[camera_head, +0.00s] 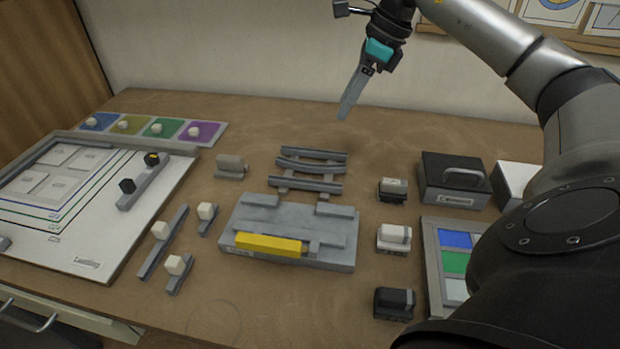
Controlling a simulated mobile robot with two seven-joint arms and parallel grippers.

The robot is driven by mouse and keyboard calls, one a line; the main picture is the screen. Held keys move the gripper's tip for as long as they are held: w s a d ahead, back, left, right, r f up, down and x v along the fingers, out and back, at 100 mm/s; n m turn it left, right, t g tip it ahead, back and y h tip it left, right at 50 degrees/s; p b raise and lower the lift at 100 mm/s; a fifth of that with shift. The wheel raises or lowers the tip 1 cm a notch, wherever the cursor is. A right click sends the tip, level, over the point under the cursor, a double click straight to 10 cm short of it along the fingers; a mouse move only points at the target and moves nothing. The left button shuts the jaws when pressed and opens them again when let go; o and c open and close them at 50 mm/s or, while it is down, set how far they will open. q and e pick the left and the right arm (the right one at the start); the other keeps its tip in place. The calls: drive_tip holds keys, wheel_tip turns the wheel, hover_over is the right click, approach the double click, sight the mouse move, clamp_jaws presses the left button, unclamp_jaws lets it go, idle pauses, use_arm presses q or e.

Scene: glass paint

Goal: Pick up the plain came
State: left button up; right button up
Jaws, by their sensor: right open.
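Three grey strips that look like cames lie across a rack: a back one (314,153), a curved middle one (308,166) and a front one (306,185). I cannot tell for certain which is the plain came. Other grey bars with white knobs, a long one (163,243) and shorter ones (207,219) (179,272), lie left of the grey block. My right gripper (344,115) is open and empty, raised above the table's back part, behind and right of the rack, pointing down. My left gripper is not in view.
A grey jig (335,258) with a yellow bar (272,243) stands before the rack. A layout board (90,255) lies left, with coloured glass squares (207,137) behind. Small blocks (393,238), a black case (455,180) and a colour tray (432,262) stand right. The table's back middle is clear.

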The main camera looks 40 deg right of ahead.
wheel_tip(320, 180, down, 2)
drive_tip(key=f+b, duration=0.1)
drive_tip(key=b, duration=0.2)
approach(311, 165)
drive_tip(key=f, duration=0.1)
drive_tip(key=a+f, duration=0.1)
drive_tip(key=shift+f, duration=0.35)
drive_tip(key=x, duration=0.4)
drive_tip(key=shift+w+d+f+b, duration=0.1)
drive_tip(key=shift+w+f+b, duration=0.1)
drive_tip(key=shift+w+b, duration=0.2)
drive_tip(key=shift+w+f, duration=0.1)
drive_tip(key=shift+f, duration=0.3)
drive_tip(key=c, duration=0.7)
drive_tip(key=shift+c, duration=0.8)
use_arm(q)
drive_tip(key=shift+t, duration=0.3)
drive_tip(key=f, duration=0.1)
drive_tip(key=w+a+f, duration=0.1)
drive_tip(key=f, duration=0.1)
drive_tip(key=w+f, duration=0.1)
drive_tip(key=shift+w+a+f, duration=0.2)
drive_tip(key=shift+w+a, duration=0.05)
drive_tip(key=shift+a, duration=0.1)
use_arm(e)
clamp_jaws()
drive_tip(key=shift+r, duration=0.1)
